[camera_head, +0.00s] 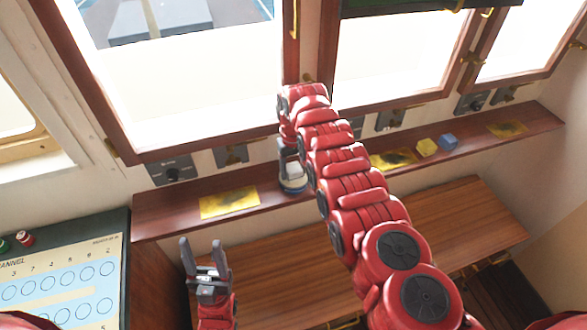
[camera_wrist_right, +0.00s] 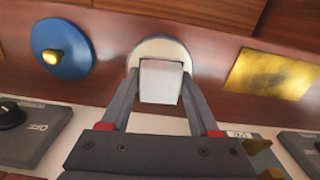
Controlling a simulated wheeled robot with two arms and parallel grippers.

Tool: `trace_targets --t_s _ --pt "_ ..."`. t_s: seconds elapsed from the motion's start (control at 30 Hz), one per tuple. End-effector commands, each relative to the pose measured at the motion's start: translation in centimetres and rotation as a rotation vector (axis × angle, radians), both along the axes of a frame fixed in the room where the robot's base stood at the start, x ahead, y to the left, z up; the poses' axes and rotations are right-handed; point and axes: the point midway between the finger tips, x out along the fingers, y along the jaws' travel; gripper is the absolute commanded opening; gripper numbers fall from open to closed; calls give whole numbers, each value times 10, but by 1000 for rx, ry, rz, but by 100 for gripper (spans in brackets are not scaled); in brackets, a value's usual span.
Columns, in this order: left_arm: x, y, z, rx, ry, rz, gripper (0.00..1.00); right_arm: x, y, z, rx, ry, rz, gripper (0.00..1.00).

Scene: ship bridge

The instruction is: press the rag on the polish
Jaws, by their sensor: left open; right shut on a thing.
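The rag, a pale grey-white block (camera_wrist_right: 160,82), is held between the two fingers of my right gripper (camera_wrist_right: 158,80). The polish is a round cream-coloured tin (camera_wrist_right: 146,46) on the wooden shelf, right at the rag and partly covered by it. In the head view the polish tin (camera_head: 293,188) shows a dark blue side, with the right gripper (camera_head: 292,164) over it. I cannot tell whether the rag touches the polish. My left gripper (camera_head: 203,252) is open and empty, in front of the shelf at lower left.
A blue disc with a brass knob (camera_wrist_right: 62,48) lies beside the tin. Brass plates (camera_head: 229,202) lie along the shelf (camera_head: 160,215). Switch panels (camera_head: 173,170) line the wall behind.

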Motion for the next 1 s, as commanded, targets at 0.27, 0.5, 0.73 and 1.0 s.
trace_targets --t_s 0.27,0.5,0.73,1.0 --pt "0 0 11 0 0 0 55 -1 0 11 -1 2 0 17" --pt "0 0 29 0 0 0 55 0 0 32 0 1 0 17" --pt "0 0 41 0 0 0 55 0 0 53 0 0 0 17" --pt "0 0 46 0 0 0 55 0 0 70 0 1 0 17"
